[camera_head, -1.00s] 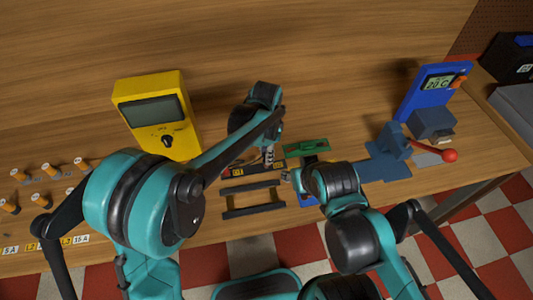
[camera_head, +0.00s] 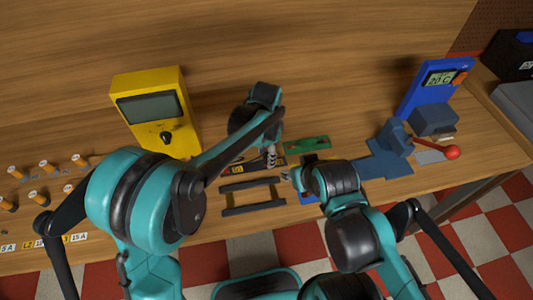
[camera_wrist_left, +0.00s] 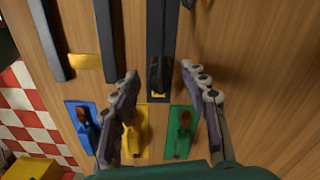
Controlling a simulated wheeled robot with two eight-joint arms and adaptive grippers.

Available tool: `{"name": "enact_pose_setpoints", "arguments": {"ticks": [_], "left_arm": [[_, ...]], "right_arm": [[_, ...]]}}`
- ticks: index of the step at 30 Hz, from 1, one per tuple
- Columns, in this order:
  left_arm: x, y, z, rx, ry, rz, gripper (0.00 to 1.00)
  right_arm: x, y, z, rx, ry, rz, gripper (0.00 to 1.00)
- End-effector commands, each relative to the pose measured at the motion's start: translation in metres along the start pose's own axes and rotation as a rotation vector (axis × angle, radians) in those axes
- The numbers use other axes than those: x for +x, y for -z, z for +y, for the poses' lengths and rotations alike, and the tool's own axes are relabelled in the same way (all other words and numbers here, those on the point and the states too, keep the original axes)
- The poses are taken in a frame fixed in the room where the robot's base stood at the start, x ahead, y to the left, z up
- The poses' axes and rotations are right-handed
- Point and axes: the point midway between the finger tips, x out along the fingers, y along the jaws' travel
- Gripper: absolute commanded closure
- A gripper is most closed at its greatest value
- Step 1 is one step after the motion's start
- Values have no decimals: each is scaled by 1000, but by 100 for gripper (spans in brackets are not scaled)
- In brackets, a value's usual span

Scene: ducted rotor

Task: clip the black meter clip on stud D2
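The yellow meter (camera_head: 155,110) with a grey screen and a black dial stands on the bench at the left in the head view. My left gripper (camera_head: 271,158) is above the bench beside the green plate (camera_head: 307,144). In the left wrist view my left gripper (camera_wrist_left: 160,85) is open, with nothing between its fingertips. A black bar with a yellow mark (camera_wrist_left: 160,55) lies below and beyond the fingers. My right gripper (camera_head: 288,175) is small and partly hidden by its wrist. I cannot make out the black meter clip or the label of stud D2.
Blue (camera_wrist_left: 83,122), yellow (camera_wrist_left: 137,128) and green (camera_wrist_left: 180,135) plates, each with a small dark red part, lie near the left gripper. Dark rails (camera_head: 252,183) lie at the front. Orange-topped posts (camera_head: 47,166) stand left. A blue device (camera_head: 434,88) and red-knobbed lever (camera_head: 451,152) are right.

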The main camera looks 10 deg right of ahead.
Motion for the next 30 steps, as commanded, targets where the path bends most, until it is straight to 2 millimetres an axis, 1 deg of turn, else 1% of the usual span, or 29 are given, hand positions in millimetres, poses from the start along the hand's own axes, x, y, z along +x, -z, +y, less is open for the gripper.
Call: {"name": "enact_pose_setpoints", "arguments": {"ticks": [4,7,11,15,18,21,25,30], "left_arm": [[-5,0,0,0,0,0,55],[-18,0,0,0,0,0,55],[-44,0,0,0,0,0,55],[-76,0,0,0,0,0,55],[-95,0,0,0,0,0,55],[-108,0,0,0,0,0,55],[-118,0,0,0,0,0,55],[-120,0,0,0,0,0,55]], "right_arm": [[0,0,0,0,0,0,60],[0,0,0,0,0,0,60],[0,0,0,0,0,0,60],[0,0,0,0,0,0,60],[0,0,0,0,0,0,60],[0,0,0,0,0,0,60],[0,0,0,0,0,0,60],[0,0,0,0,0,0,60]]}}
